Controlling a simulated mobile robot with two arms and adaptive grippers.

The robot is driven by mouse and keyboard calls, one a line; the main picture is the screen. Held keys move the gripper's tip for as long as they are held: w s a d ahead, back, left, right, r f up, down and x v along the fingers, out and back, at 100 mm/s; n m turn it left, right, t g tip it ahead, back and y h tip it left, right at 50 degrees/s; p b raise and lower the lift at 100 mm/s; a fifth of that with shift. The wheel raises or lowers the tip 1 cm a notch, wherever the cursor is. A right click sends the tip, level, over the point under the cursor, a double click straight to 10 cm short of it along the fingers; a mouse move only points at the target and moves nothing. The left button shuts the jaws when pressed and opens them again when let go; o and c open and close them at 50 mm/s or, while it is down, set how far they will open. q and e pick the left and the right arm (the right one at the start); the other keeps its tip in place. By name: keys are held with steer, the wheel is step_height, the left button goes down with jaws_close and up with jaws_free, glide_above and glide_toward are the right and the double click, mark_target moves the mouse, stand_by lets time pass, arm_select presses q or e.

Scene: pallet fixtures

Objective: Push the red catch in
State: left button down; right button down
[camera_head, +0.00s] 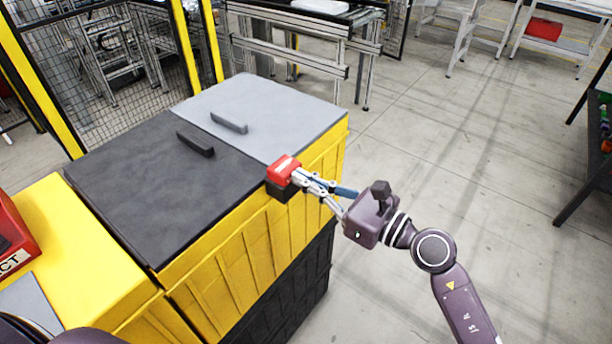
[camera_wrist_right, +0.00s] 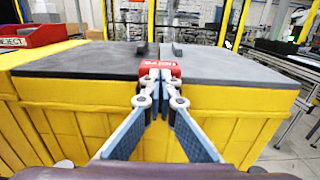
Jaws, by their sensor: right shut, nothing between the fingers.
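The red catch (camera_head: 283,168) sits on a black block at the top front edge of a yellow crate (camera_head: 255,240), near the seam between the dark lid (camera_head: 150,190) and the grey lid (camera_head: 270,112). My right gripper (camera_head: 298,177) is shut and empty, with its fingertips at the catch. In the right wrist view the catch (camera_wrist_right: 150,68) shows directly behind the closed fingertips (camera_wrist_right: 160,76), which hide part of it and its lettering. I cannot tell whether they touch. My left gripper is not in view.
A red bin (camera_head: 15,240) marked "REJECT" in the wrist view stands on a yellow surface at the left. A mesh fence (camera_head: 110,60) with yellow posts and a metal conveyor frame (camera_head: 300,50) are behind.

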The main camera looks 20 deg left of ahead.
mark_target(292, 169)
steer(key=x, duration=0.3)
steer(key=shift+w+a, duration=0.15)
steer(key=shift+a, duration=0.1)
steer(key=shift+d+r, duration=0.1)
